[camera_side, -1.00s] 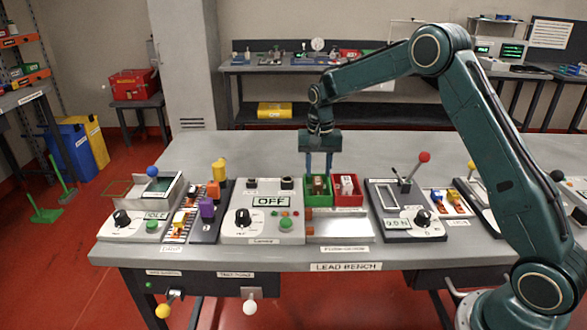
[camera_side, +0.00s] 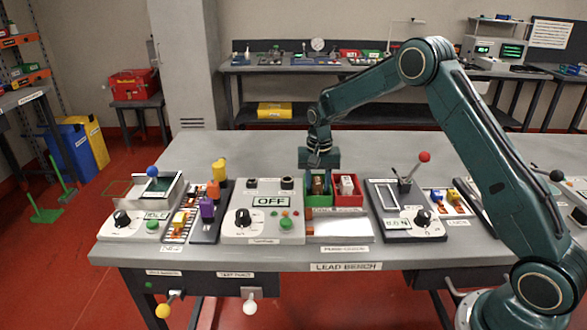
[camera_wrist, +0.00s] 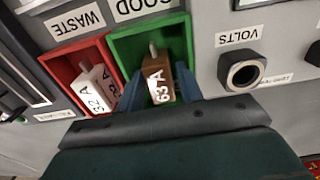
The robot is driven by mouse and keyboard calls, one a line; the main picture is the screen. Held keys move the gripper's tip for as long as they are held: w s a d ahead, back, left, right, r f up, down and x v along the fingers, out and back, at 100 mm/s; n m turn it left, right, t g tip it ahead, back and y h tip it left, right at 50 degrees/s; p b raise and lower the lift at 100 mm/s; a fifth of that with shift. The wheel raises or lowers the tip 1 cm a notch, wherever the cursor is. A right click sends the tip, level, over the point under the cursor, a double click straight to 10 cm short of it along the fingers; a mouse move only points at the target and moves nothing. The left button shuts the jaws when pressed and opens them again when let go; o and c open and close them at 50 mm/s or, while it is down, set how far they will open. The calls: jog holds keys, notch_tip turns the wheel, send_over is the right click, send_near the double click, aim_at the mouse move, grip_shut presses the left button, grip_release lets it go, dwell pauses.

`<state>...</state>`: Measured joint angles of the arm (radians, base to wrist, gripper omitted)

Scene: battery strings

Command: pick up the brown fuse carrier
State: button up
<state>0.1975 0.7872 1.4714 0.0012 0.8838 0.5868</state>
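The brown fuse carrier (camera_wrist: 158,84), marked 63 A, stands in the green bin (camera_wrist: 122,42) labelled GOOD. It also shows in the side view (camera_side: 318,185). My gripper (camera_wrist: 160,82) points down into the green bin, with one blue finger on each side of the carrier. The fingers look open around it, close to its sides; whether either one touches it I cannot tell. The lower ends of the fingers are hidden by the bin walls in the side view (camera_side: 319,190).
The OFF control panel (camera_side: 264,228) stands to the left. A lever with a red knob (camera_side: 425,157) rises to the right. The bench behind the bins is clear.

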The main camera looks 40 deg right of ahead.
aim_at(318, 181)
jog(key=shift+c, duration=0.3)
grip_shut()
jog(key=shift+r, duration=0.1)
notch_tip(318, 181, up, 20)
dwell(0.6)
jog(key=shift+a, duration=0.1)
dwell(0.5)
